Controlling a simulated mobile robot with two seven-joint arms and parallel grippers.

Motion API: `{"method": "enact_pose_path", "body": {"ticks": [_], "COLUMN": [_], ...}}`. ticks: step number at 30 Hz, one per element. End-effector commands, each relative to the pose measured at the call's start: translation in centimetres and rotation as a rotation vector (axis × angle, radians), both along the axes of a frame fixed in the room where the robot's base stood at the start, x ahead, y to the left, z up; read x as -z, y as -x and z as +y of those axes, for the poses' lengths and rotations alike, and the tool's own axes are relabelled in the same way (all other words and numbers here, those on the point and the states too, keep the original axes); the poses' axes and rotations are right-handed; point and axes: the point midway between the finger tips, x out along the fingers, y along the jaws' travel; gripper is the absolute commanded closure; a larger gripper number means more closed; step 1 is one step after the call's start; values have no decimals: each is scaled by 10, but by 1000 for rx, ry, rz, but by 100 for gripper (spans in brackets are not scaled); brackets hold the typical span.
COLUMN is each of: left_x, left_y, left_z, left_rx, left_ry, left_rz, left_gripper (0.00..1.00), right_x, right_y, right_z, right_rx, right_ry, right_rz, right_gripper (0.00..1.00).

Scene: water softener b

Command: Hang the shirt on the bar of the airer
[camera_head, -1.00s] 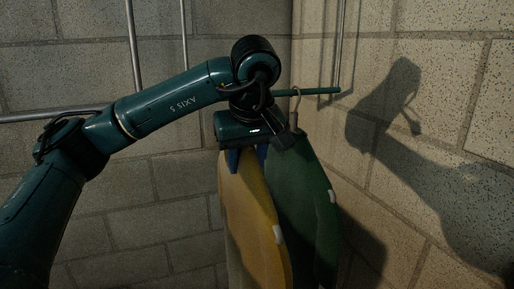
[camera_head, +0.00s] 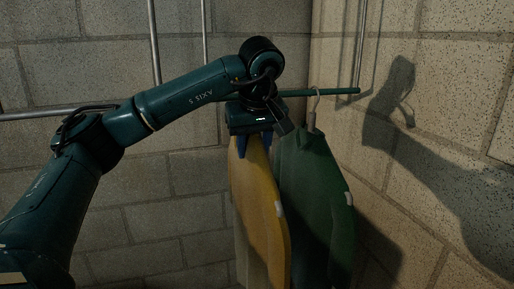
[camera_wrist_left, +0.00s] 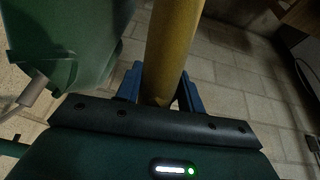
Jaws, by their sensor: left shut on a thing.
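A yellow shirt (camera_head: 259,210) hangs down from my left gripper (camera_head: 254,143), whose blue fingers are shut on its top. In the left wrist view the yellow shirt (camera_wrist_left: 168,45) runs between the blue fingers (camera_wrist_left: 160,88). Its hanger hook is hidden behind the gripper, so I cannot tell whether it touches the bar. The airer's green bar (camera_head: 341,91) sticks out to the right behind my gripper. My right gripper is not in view.
A green garment (camera_head: 318,190) hangs close on the right of the yellow shirt, with its hanger hook (camera_head: 317,98) at the bar. It also shows in the left wrist view (camera_wrist_left: 65,40). Block walls (camera_head: 430,190) meet in a corner behind. Metal pipes (camera_head: 155,45) run along the walls.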

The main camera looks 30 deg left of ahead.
Motion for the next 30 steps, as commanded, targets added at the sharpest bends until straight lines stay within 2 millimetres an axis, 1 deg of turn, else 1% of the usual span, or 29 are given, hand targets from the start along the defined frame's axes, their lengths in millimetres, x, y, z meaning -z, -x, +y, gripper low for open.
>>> {"method": "enact_pose_path", "body": {"ticks": [11, 13, 18, 24, 30], "left_x": [-2, 7, 18, 25, 26], "left_y": [-18, -18, -18, -18, -18], "left_z": [22, 22, 22, 21, 21], "left_rx": [-2, 0, 0, 0, 0], "left_ry": [0, -2, 0, 0, -1], "left_rz": [-3, -1, -1, -3, -4], "left_gripper": [100, 100, 100, 100, 100], "right_x": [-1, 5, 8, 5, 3], "right_y": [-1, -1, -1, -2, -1], "right_z": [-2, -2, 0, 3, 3], "right_rx": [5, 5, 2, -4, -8], "right_ry": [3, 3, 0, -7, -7], "right_rz": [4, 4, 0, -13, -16], "right_gripper": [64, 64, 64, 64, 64]}}
